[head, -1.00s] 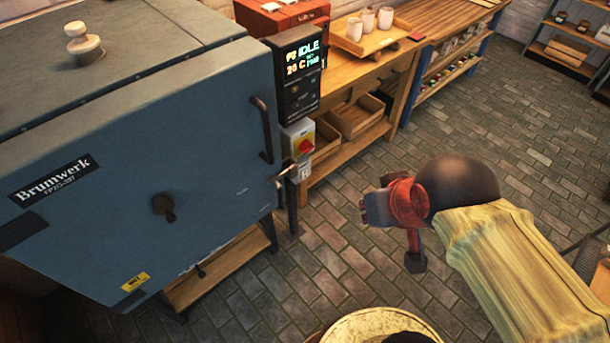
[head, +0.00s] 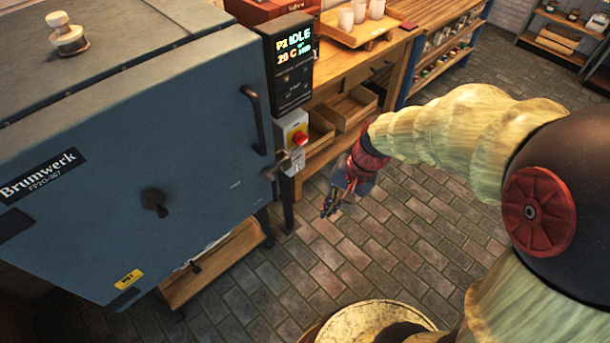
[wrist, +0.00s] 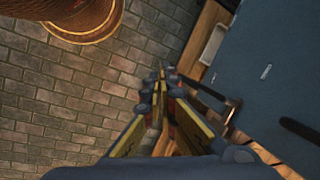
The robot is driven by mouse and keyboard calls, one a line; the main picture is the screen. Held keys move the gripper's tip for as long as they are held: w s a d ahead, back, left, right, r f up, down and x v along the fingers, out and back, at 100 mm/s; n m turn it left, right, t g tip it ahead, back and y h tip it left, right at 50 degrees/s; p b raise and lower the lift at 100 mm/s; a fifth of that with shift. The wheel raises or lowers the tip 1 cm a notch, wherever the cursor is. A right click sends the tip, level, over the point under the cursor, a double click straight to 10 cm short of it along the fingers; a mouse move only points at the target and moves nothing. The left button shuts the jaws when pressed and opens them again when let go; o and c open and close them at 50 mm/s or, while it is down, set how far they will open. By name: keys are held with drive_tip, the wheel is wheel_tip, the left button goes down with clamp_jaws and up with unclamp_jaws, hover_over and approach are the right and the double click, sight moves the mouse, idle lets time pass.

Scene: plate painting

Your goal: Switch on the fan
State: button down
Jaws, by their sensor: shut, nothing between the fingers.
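No fan can be made out in either view. A blue kiln (head: 110,190) fills the left of the head view, with a lit controller (head: 292,60) on its right side reading IDLE. Below the controller is a box with a red knob on yellow (head: 300,138). A small pale switch box (head: 293,162) sits just under that; its label is too small to read. My gripper (head: 330,209) is shut and empty, pointing down over the floor, right of the kiln's front and below the switch boxes, apart from them. In the wrist view my closed fingers (wrist: 160,78) lie beside the kiln (wrist: 275,70).
A black door handle (head: 256,120) and a latch lever (head: 275,168) stick out from the kiln near the switches. A wooden workbench (head: 350,72) with open bins (head: 352,108) stands behind. The brick floor (head: 385,235) in front is clear.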

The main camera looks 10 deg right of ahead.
sight(299, 167)
drive_tip(key=w+d+f+m+t+y, duration=0.1)
drive_tip(key=w+f+m+t+y, duration=0.15)
drive_tip(key=w+f+m, duration=1.6)
drive_tip(key=w+d+f+m+t+h, duration=0.2)
drive_tip(key=w+d+f+m+t, duration=0.1)
drive_tip(key=w+d+m, duration=0.2)
drive_tip(key=shift+w+d+b, duration=0.3)
drive_tip(key=shift+w+b, duration=0.1)
drive_tip(key=shift+w, duration=0.55)
drive_tip(key=shift+t+h, duration=0.25)
drive_tip(key=w+a+r+b+x, duration=0.1)
drive_tip(key=w+b+x, duration=0.1)
drive_tip(key=x, duration=1)
drive_tip(key=shift+w+a+b, duration=0.2)
drive_tip(key=shift+b, duration=0.65)
